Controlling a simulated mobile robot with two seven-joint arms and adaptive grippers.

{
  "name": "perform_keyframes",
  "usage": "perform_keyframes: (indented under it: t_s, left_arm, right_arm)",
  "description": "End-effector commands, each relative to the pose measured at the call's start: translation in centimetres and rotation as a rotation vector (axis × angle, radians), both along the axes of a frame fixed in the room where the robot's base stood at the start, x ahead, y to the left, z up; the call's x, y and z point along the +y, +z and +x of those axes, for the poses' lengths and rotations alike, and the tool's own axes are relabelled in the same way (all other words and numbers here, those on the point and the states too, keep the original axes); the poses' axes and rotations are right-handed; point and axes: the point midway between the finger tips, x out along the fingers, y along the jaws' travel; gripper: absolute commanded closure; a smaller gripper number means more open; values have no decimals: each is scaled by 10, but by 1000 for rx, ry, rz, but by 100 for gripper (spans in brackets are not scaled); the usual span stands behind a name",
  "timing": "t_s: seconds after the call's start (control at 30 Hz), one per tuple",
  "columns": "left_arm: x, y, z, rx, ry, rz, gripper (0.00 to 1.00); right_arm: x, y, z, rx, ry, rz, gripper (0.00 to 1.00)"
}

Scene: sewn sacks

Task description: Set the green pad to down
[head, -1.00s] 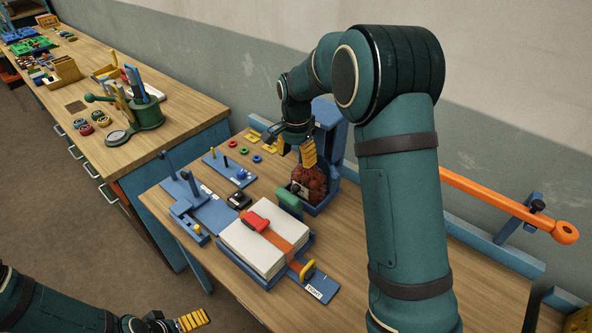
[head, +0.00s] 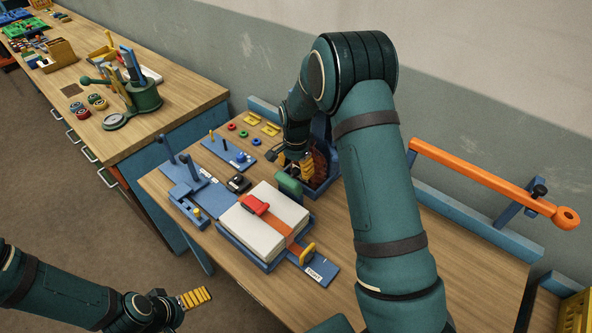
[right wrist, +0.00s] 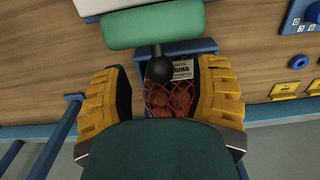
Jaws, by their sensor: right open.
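The green pad (head: 289,186) stands at the back edge of the white block on the near bench. In the right wrist view the pad (right wrist: 155,25) lies crosswise at the top, with a black ball knob (right wrist: 160,70) on a short stem beside it. My right gripper (head: 304,169) is low at the pad's far side. In the right wrist view its yellow fingers (right wrist: 162,90) are open, one on each side of the knob, with gaps. A netted reddish sack (right wrist: 175,100) with a label lies below the knob. My left gripper (head: 195,298) is at lower left, away from the bench; its opening is unclear.
The white block (head: 262,222) sits in a blue tray under an orange strap with a red clip (head: 255,204). Blue fixtures (head: 200,192) stand to its left. An orange bar (head: 490,180) runs along the right. Bare bench lies in front of the tray.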

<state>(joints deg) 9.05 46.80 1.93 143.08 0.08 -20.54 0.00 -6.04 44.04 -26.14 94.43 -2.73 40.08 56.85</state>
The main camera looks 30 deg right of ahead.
Motion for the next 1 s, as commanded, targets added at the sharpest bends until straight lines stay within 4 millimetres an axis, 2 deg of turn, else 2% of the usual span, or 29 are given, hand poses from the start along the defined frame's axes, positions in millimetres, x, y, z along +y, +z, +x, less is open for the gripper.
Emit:
perform_keyframes:
  t_s: [0.13, 0.47, 0.5, 0.67, 1.0]
  left_arm:
    - [0, 0, 0, 0, 0, 0, 0]
    - [0, 0, 0, 0, 0, 0, 0]
    - [0, 0, 0, 0, 0, 0, 0]
    - [0, 0, 0, 0, 0, 0, 0]
    - [0, 0, 0, 0, 0, 0, 0]
  right_arm:
    - [0, -12, 0, 0, 0, 0, 40]
    - [0, -14, 0, -1, 0, -1, 40]
    - [0, -14, 0, -1, 0, -1, 45]
    - [0, -14, 0, -1, 0, -1, 100]
    - [2, -13, 0, -11, 2, -24, 100]
